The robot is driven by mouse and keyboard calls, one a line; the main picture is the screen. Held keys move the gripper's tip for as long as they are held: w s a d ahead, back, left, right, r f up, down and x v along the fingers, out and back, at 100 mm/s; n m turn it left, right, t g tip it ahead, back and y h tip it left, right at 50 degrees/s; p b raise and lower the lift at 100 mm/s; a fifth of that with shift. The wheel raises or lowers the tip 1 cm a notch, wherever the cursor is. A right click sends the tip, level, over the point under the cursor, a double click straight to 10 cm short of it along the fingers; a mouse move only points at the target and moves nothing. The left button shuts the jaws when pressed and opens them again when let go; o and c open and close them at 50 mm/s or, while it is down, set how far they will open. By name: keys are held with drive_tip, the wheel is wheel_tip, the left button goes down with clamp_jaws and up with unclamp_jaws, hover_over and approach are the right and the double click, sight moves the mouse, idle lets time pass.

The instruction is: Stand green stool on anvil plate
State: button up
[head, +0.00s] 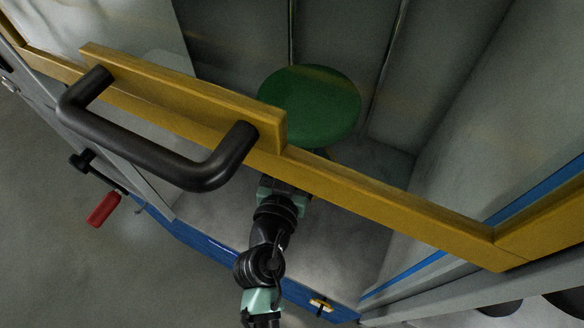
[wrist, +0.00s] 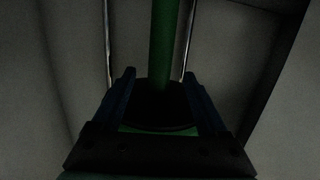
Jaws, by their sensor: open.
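The green stool (head: 310,98) stands inside a grey chamber beyond the yellow bar; its round seat shows in the head view and its lower part is mostly hidden. In the wrist view a green post (wrist: 164,40), apparently the stool's, rises from a dark round disc. My gripper (wrist: 158,74) is open, its two fingers either side of the post's lower end and the disc, with no visible grip on either. In the head view the bar hides my fingertips. I cannot tell whether the dark disc (wrist: 155,103) is the anvil plate or part of the stool.
A yellow frame bar (head: 385,205) crosses above my arm, with a black handle (head: 150,155) on it. The chamber has grey walls and a blue front edge (head: 215,250). A red-handled lever (head: 103,208) is outside at left. Bare chamber floor (head: 350,245) shows right of my arm.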

drive_tip(key=shift+v, duration=2.45)
drive_tip(key=shift+w, duration=0.1)
